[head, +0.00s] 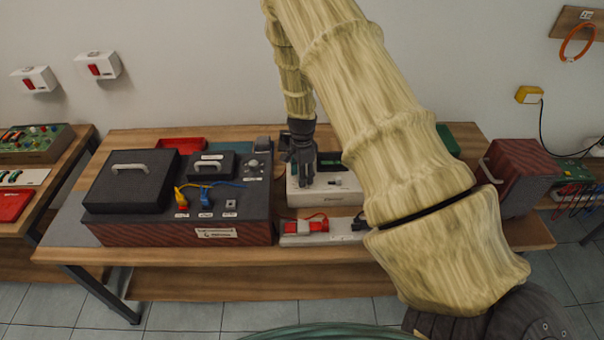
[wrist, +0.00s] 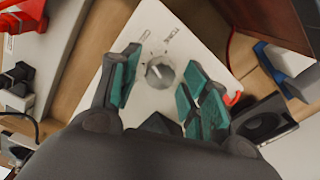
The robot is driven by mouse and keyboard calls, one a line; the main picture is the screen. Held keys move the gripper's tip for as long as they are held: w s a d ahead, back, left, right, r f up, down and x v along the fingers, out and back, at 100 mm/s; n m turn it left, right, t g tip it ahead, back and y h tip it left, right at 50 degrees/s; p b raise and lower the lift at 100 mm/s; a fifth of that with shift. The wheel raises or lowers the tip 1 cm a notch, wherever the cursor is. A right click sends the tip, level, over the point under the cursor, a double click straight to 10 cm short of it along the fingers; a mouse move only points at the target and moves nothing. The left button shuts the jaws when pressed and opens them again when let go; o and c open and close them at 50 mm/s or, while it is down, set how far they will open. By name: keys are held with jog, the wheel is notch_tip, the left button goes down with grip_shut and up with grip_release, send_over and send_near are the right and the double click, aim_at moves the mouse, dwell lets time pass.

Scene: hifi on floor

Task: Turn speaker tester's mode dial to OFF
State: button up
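A round silver dial (wrist: 160,72) sits on a white panel (wrist: 172,32) with small dark markings, which I cannot read. This panel appears to be the top of the white box (head: 330,199) under my gripper in the head view; I take it for the speaker tester. In the head view my gripper (head: 301,160) points down over the left part of the box and hides the dial. I cannot tell the dial's setting.
A dark case (head: 131,181) and a red-sided unit with cables (head: 230,228) stand left on the wooden bench (head: 160,257). A white power strip (head: 290,239) with a red plug lies in front of the box. A dark red cabinet (head: 520,175) stands right.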

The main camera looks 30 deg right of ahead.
jog(key=c, duration=0.8)
jog(key=shift+o, duration=0.2)
jog(key=shift+n, duration=0.4)
jog(key=n+b, duration=0.1)
jog(key=n, duration=0.2)
jog(key=shift+w+n+b, duration=0.1)
jog(key=shift+n+b, duration=0.2)
jog(key=n+b, duration=0.1)
jog(key=n, duration=0.3)
jog(key=n+b, duration=0.1)
jog(key=n, duration=0.4)
jog(key=shift+n, duration=2.3)
jog(key=shift+b, duration=0.3)
